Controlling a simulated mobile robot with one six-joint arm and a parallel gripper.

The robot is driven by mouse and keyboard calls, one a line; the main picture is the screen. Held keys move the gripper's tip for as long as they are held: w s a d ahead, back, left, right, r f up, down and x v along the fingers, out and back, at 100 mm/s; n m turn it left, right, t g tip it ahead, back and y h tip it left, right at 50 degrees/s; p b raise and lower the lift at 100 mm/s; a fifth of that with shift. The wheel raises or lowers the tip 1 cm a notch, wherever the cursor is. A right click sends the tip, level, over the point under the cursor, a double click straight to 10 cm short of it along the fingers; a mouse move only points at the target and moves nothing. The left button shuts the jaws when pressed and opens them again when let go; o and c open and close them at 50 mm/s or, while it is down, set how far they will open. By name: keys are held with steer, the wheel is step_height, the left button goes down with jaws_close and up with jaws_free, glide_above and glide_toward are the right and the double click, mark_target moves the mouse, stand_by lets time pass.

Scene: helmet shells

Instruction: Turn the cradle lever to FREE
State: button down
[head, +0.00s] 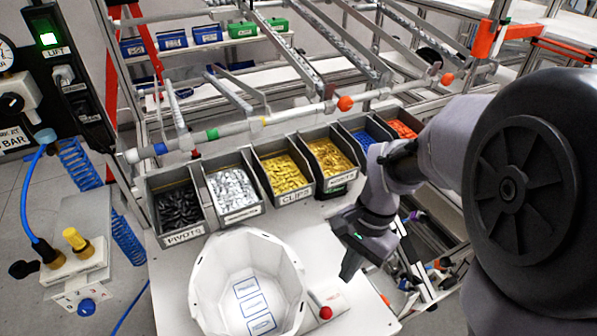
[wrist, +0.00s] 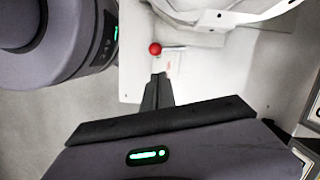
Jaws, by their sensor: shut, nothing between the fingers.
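A red ball knob (head: 325,312) sits at the front right of a white bowl-shaped shell (head: 205,270), beside a small pale plate with red marking (head: 335,298). In the wrist view the knob (wrist: 155,48) is at the end of a thin lever (wrist: 174,46) that runs right towards the white shell (wrist: 215,10). I cannot read FREE or any other lever position. My gripper (head: 346,275) is shut and empty, above the bench to the right of the shell. In the wrist view its fingertips (wrist: 159,77) point towards the knob, apart from it in the picture.
Open bins stand behind the shell: black pivots (head: 179,206), silver parts (head: 233,187), gold clips (head: 285,172) and others. A rail with an orange knob (head: 345,103) crosses above them. A yellow-knobbed fixture (head: 76,240) is at left. Bare bench shows around the lever.

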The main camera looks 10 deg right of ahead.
mark_target(318, 303)
steer(key=b+x, duration=0.4)
steer(key=x, duration=0.6)
steer(key=shift+s+f, duration=0.25)
steer(key=shift+f, duration=0.1)
steer(key=shift+r, duration=0.1)
steer(key=shift+s+a+r, duration=0.15)
steer(key=shift+s+a, duration=0.25)
steer(key=shift+a, duration=0.05)
steer(key=shift+s+a, duration=0.1)
steer(key=shift+s, duration=0.05)
steer(key=shift+g, duration=0.3)
